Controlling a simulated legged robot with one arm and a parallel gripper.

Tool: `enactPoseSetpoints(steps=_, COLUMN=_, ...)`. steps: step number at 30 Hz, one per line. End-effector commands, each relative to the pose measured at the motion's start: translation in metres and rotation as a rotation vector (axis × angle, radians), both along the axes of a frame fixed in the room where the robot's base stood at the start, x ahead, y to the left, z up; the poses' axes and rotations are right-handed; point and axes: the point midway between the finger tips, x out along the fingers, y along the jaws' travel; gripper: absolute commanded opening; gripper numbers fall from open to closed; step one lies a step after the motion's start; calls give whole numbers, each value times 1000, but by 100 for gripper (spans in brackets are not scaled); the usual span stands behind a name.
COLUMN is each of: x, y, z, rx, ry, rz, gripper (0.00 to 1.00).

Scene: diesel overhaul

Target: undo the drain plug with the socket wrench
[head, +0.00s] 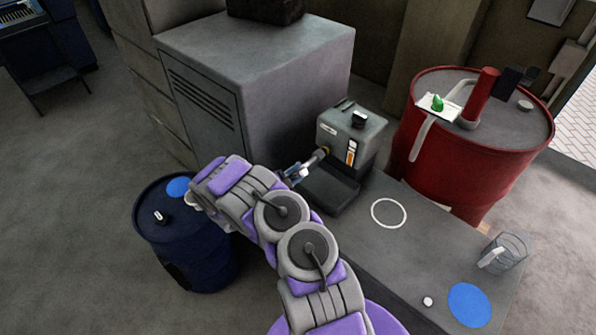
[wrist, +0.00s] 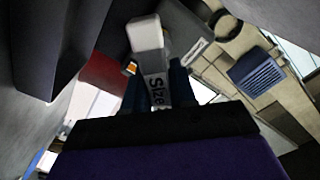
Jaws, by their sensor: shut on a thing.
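The drain plug appears as a small brass-coloured end (head: 324,151) on the front of a grey box-shaped unit (head: 362,128). My gripper (head: 294,173) is at the left of this unit, partly hidden behind my arm. It is shut on the socket wrench (head: 311,161), whose grey shaft points up and right to the plug. The wrench's far end is at or very near the plug; I cannot tell whether it is seated. In the wrist view the wrench (wrist: 147,36) stands between my dark fingers (wrist: 158,88), with "Size" lettering on it. The plug is not recognisable there.
A grey cabinet (head: 255,60) stands behind. The grey bench (head: 420,235) holds a white ring (head: 389,213), a blue disc (head: 469,305) and a clear jug (head: 503,253). A red drum (head: 455,165) is at right, a dark blue drum (head: 185,245) at left.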

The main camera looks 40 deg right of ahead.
Motion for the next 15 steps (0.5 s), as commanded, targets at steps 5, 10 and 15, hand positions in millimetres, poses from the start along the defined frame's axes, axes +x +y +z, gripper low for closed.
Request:
enactPoseSetpoints(steps=5, x=0, y=-1, z=-2, rx=7, ry=-120, rz=0, gripper=0)
enactPoseSetpoints(steps=10, x=-1, y=-1, z=-1, rx=18, ry=-257, rz=0, gripper=0)
enactPoseSetpoints(steps=15, x=-1, y=-1, z=-1, rx=30, ry=-395, rz=-1, gripper=0)
